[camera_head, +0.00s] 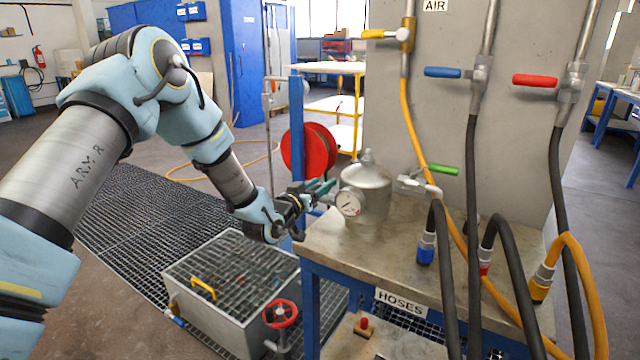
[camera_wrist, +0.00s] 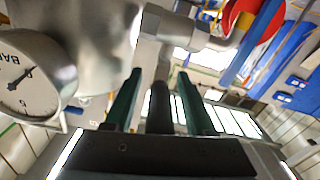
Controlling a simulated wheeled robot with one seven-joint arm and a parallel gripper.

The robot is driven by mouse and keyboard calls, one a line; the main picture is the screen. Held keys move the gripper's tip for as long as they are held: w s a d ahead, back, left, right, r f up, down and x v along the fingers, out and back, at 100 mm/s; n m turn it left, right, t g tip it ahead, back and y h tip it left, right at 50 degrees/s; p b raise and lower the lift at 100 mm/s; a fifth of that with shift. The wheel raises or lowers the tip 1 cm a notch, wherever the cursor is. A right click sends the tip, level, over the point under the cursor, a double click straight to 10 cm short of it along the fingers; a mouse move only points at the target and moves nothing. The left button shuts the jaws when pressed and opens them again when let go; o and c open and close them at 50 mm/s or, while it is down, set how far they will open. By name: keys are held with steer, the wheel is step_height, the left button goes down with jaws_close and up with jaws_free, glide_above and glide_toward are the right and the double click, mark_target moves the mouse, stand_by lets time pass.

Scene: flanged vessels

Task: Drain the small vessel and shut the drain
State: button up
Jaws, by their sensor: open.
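The small vessel (camera_head: 370,195) is a grey metal pot with a domed lid, standing on the bench top. A round gauge (camera_head: 348,204) faces forward on it; in the wrist view the gauge (camera_wrist: 28,78) is marked BAR and its needle seems near 0. A grey fitting (camera_wrist: 165,45) sits beside the vessel wall (camera_wrist: 85,40). My gripper (camera_head: 322,188) is at the vessel's left side. In the wrist view its two green fingers (camera_wrist: 160,95) are apart, with a dark rod-like handle (camera_wrist: 160,108) between them. I cannot tell whether they touch it.
A green-handled valve (camera_head: 432,169) is on the vessel's right. Hoses hang from yellow, blue (camera_head: 443,72) and red (camera_head: 535,80) valve handles on the wall. A grated box (camera_head: 200,300) with a red handwheel (camera_head: 280,314) stands below left. A red reel (camera_head: 308,150) is behind my gripper.

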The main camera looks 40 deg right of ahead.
jaws_close()
stand_by(0.4)
stand_by(1.0)
